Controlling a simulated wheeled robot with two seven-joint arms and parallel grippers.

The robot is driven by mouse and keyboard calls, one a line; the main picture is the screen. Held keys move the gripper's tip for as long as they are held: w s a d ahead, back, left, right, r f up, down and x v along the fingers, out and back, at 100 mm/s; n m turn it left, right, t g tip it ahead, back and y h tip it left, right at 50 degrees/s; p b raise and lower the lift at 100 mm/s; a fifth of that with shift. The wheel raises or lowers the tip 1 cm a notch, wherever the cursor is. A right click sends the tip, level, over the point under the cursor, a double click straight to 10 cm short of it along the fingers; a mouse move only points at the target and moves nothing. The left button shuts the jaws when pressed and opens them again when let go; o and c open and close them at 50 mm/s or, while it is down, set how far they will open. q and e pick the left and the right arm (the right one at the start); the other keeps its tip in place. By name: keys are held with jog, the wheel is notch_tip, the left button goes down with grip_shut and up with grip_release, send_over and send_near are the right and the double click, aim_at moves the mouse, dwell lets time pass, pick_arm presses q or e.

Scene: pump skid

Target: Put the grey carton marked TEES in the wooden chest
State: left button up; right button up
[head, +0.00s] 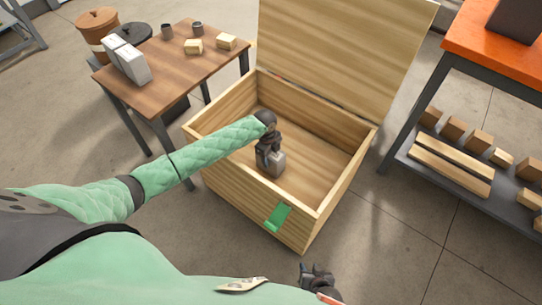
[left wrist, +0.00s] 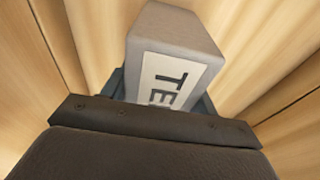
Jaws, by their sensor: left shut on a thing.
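The grey carton (head: 274,163) is inside the outline of the open wooden chest (head: 318,207) in the head view. In the left wrist view the carton (left wrist: 172,42) shows a white label with "TE" readable; the rest is hidden by the gripper. My left gripper (head: 270,157) is shut on the carton, with the chest's wooden walls around it. I cannot tell whether the carton touches the chest floor. My right gripper (head: 318,275) is low in the head view, outside the chest; its fingers are too small to read.
The chest lid (head: 345,45) stands open at the back. A brown table (head: 178,65) at the left holds white cartons (head: 128,60), small boxes and dark cups. An orange-topped bench (head: 500,50) with blocks on its lower shelf stands right. A green patch (head: 278,217) marks the chest's front.

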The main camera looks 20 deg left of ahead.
pick_arm(q)
jog(key=o, duration=1.3)
jog(key=r, duration=0.4)
jog(key=a+r, duration=0.1)
jog(key=r, duration=0.7)
jog(key=shift+w+a+p, duration=0.3)
jog(key=shift+w+p, duration=0.05)
